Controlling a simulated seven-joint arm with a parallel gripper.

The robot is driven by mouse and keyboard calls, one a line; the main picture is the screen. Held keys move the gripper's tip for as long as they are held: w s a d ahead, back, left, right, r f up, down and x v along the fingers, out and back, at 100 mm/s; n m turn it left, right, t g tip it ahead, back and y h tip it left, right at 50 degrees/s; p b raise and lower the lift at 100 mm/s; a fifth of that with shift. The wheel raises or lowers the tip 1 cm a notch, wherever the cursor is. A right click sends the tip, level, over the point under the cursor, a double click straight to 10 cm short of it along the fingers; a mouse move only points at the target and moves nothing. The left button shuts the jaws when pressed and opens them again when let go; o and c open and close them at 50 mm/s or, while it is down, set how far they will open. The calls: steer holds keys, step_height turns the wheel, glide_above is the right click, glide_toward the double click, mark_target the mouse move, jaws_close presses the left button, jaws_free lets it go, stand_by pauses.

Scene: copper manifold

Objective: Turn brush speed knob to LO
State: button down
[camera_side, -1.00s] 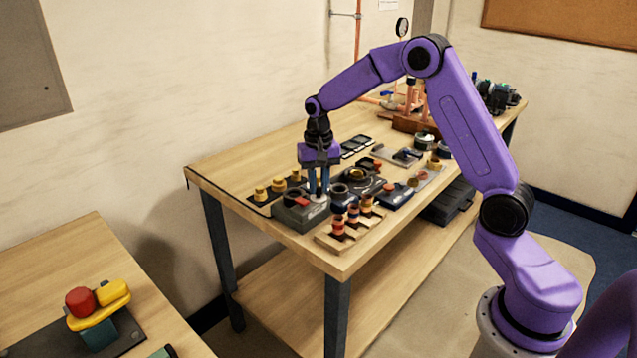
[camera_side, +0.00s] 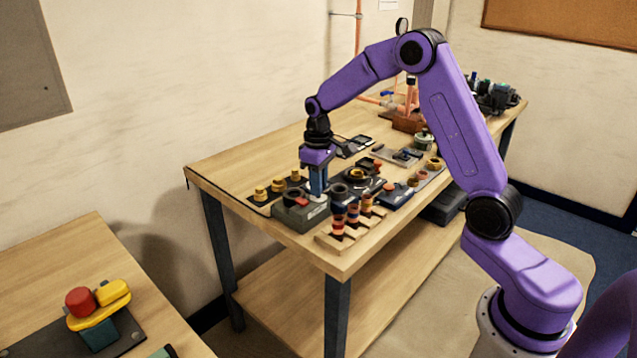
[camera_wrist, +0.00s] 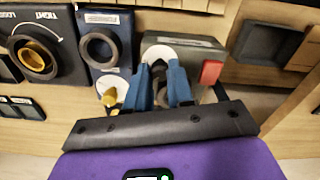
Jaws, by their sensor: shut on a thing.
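The brush speed knob (camera_wrist: 158,68) is small and dark. It stands on a white round dial (camera_wrist: 160,53) on top of a grey box. The grey box (camera_side: 299,216) is near the front left of the bench, and it also shows in the wrist view (camera_wrist: 205,47). My gripper (camera_side: 318,194) points straight down over the box. In the wrist view its blue fingers (camera_wrist: 160,80) are shut on the knob from both sides. The fingers hide much of the knob and dial, so its pointer and the LO mark cannot be read.
A red switch (camera_wrist: 210,72) is beside the knob on the box. A dark ring (camera_wrist: 99,48) and a panel marked TIGHT (camera_wrist: 42,50) lie to the left. Wooden racks with copper pieces (camera_side: 339,232) stand in front. Yellow-topped fittings (camera_side: 278,184) stand behind.

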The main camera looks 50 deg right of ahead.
steer(key=n, duration=0.4)
steer(key=shift+n, duration=2)
steer(key=c, duration=1)
jaws_free()
step_height(320, 180, up, 18)
steer(key=shift+f, duration=0.25)
